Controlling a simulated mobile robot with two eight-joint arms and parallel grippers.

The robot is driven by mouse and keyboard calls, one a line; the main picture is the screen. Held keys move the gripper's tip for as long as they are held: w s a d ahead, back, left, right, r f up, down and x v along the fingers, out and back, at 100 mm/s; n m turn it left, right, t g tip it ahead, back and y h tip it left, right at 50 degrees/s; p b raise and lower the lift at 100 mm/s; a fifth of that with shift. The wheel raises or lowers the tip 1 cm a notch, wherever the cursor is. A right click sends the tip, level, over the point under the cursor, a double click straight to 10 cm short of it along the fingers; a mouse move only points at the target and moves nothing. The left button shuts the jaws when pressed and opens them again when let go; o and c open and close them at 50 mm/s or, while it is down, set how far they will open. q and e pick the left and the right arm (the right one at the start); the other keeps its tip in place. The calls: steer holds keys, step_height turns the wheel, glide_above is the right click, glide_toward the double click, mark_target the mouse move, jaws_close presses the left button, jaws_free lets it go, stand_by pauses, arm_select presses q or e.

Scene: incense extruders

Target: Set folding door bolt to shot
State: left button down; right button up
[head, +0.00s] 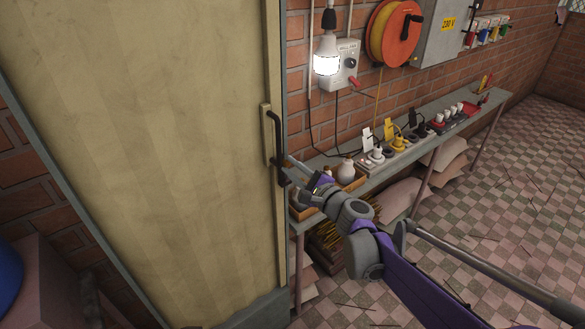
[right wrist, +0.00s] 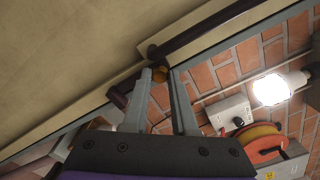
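The folding door (head: 140,150) is a tall beige panel filling the left of the head view. On its right edge is a wooden strip (head: 265,130) carrying a dark upright bar (head: 275,125), which seems to belong to the bolt. The dark bar also crosses the top of the right wrist view (right wrist: 205,30). My right gripper (head: 289,165) is at the bar's lower end. In the right wrist view its fingers (right wrist: 162,76) are apart, with a small brass-coloured knob (right wrist: 158,78) at the tips. I see no clear contact. Fingertips are small in the head view. My left gripper is out of view.
A narrow grey bench (head: 440,115) with sockets and plugs runs along the brick wall, right of the door. A lit bulb (head: 326,65), a switch box (head: 343,70) and an orange cable reel (head: 393,32) are above it. Open checkered floor (head: 500,190) lies at right.

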mark_target(283, 176)
jaws_close()
stand_by(1.0)
